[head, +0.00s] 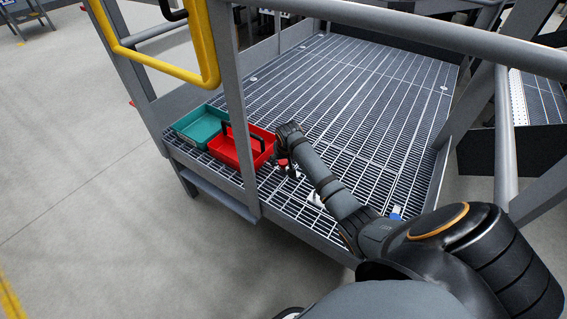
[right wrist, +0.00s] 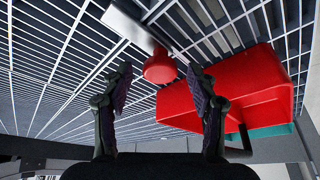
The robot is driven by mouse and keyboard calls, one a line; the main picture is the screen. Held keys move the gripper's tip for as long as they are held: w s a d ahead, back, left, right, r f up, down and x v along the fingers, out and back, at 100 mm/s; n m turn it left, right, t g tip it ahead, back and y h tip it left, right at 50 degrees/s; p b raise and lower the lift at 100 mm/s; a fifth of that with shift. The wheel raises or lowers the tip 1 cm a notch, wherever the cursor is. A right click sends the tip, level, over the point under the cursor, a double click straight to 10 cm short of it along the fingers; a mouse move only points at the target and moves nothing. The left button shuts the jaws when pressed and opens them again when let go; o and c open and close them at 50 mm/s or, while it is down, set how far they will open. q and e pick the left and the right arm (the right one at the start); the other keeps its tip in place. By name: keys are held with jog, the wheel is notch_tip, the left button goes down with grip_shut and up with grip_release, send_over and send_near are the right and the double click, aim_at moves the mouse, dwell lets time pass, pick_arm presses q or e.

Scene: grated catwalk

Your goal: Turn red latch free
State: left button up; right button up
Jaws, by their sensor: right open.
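A red knob (right wrist: 160,66), which looks like the red latch, sits on the end of a grey metal piece (right wrist: 130,24) over the grating. My right gripper (right wrist: 160,84) is open, with its two dark fingers apart and nothing between their pads. In the right wrist view the knob appears just beyond the fingertips, roughly centred between them; I cannot tell the exact gap. In the head view my right gripper (head: 289,168) points down at the grating beside the red bin, and a small bit of red (head: 282,162) shows by it. My left gripper is not in view.
A red bin (head: 229,155) with a black handle stands close left of my right gripper, and a teal bin (head: 184,125) is beside it. Grey railings and a yellow gate bar (head: 208,45) frame the platform. The grating (head: 360,90) behind is clear.

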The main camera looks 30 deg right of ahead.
jog(key=shift+f, duration=0.15)
grip_shut()
dwell(0.4)
